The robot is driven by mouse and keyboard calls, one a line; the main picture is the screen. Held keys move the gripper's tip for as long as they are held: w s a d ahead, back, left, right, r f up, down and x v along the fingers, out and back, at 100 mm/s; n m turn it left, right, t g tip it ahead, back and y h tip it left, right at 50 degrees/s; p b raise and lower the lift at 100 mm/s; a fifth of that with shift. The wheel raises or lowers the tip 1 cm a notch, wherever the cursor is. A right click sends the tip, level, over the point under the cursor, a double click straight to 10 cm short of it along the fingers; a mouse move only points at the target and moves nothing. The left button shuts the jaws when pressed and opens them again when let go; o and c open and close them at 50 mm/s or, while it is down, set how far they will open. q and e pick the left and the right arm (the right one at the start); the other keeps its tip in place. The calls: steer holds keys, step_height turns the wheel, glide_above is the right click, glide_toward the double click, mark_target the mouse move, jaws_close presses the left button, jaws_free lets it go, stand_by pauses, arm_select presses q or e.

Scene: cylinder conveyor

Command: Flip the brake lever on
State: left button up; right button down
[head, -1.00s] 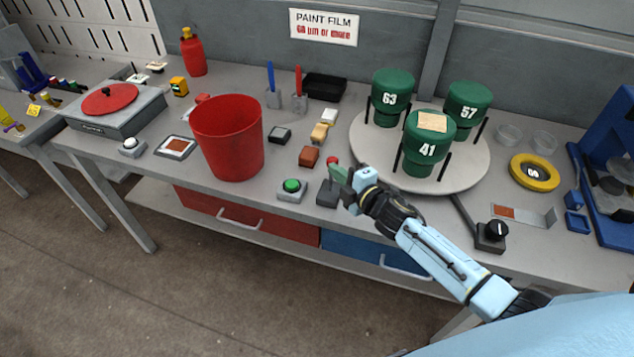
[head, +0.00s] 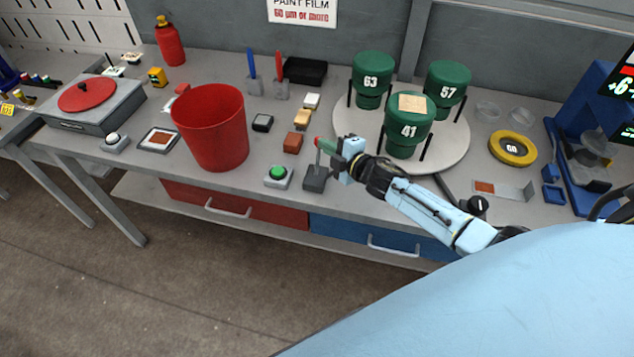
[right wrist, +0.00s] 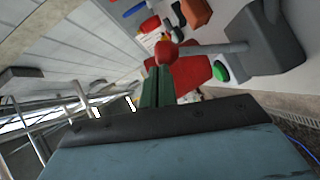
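The brake lever is a grey shaft with a red knob on a dark grey base (head: 315,179), near the table's front edge. Its knob (head: 317,140) is up, with the shaft near upright in the head view. In the right wrist view the red knob (right wrist: 167,52) shows just past the fingertips, with the shaft running right to the grey base (right wrist: 268,48). My right gripper (head: 328,146) has its green fingers (right wrist: 157,85) together, right beside the knob. I cannot tell whether they touch it. My left gripper is out of view.
A green button (head: 278,173) and a red bin (head: 213,140) stand left of the lever. A turntable (head: 455,139) with green numbered canisters (head: 405,130) is behind my right arm. Small blocks (head: 293,142) lie behind the lever. A black knob (head: 477,205) sits at the right front.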

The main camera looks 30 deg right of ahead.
steer(key=shift+r, duration=0.2)
steer(key=s+r+p, duration=0.2)
steer(key=s+r, duration=0.2)
steer(key=s, duration=0.8)
steer(key=shift+d+r+p, duration=0.25)
steer(key=shift+r+p, duration=0.05)
steer(key=shift+p, duration=0.05)
steer(key=shift+s, duration=0.15)
